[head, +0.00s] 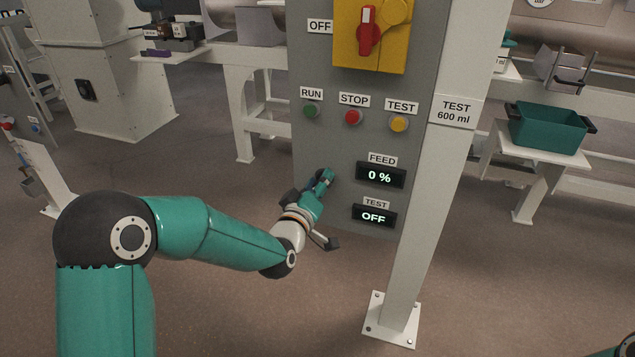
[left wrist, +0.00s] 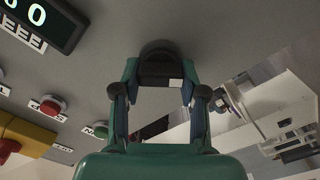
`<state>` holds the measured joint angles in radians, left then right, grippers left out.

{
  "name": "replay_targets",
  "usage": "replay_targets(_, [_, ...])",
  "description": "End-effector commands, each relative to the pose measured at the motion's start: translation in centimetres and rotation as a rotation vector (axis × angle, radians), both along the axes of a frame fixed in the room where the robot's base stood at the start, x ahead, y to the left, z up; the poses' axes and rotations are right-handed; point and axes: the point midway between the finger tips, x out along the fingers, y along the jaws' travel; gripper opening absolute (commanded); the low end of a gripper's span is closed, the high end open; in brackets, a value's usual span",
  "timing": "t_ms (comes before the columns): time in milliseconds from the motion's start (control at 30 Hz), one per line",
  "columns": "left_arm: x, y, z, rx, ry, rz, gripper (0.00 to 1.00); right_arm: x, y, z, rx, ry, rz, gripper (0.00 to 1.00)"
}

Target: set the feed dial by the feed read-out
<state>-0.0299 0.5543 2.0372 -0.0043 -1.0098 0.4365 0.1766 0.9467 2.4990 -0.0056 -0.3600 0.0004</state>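The feed dial (left wrist: 160,72) is a dark knob with a small white mark, seen in the left wrist view. In the head view my gripper mostly hides it. My left gripper (head: 324,180) is at the grey panel, left of the feed read-out. In the left wrist view the fingers of my left gripper (left wrist: 160,78) stand on both sides of the dial, with no clear gap, and look shut on it. The feed read-out (head: 380,176) shows 0 %; part of it also shows in the left wrist view (left wrist: 42,18). My right gripper is out of view.
The panel (head: 330,140) also bears green RUN (head: 310,111), red STOP (head: 353,117) and yellow TEST (head: 399,124) buttons, a red switch (head: 368,30) on yellow, and a TEST read-out (head: 374,216) showing OFF. A white post (head: 425,190) stands right of it. A teal bin (head: 548,130) sits farther right.

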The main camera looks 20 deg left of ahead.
Motion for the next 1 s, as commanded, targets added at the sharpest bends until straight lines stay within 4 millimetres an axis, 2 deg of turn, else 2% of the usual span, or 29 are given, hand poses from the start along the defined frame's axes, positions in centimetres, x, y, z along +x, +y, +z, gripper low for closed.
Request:
replay_targets(33, [0.0, 0.1, -0.1, -0.001, 0.001, 0.003, 0.23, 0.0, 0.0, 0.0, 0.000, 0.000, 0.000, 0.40])
replay_targets(133, [0.0, 0.1, -0.1, -0.001, 0.001, 0.003, 0.07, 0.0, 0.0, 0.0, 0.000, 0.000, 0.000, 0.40])
replay_targets(233, [0.0, 0.2, -0.2, 0.010, 0.000, 0.004, 0.07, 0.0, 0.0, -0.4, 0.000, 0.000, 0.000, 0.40])
replay_targets(433, [0.0, 0.1, -0.4, 0.112, -0.003, 0.005, 0.07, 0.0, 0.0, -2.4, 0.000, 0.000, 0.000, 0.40])
replay_targets(767, [0.0, 0.2, -0.1, 0.142, -0.001, 0.006, 0.07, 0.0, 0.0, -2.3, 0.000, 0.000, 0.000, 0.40])
replay_targets(800, [0.0, 0.2, -0.1, 0.142, -0.001, 0.006, 0.47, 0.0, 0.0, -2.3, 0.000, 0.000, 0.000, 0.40])
replay_targets(933, [0.0, 0.2, -0.1, 0.142, -0.001, 0.004, 0.68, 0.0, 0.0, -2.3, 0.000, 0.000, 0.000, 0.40])
replay_targets(1000, [0.0, 0.1, -0.1, 0.142, -0.002, 0.004, 0.68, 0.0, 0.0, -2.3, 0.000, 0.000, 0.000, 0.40])
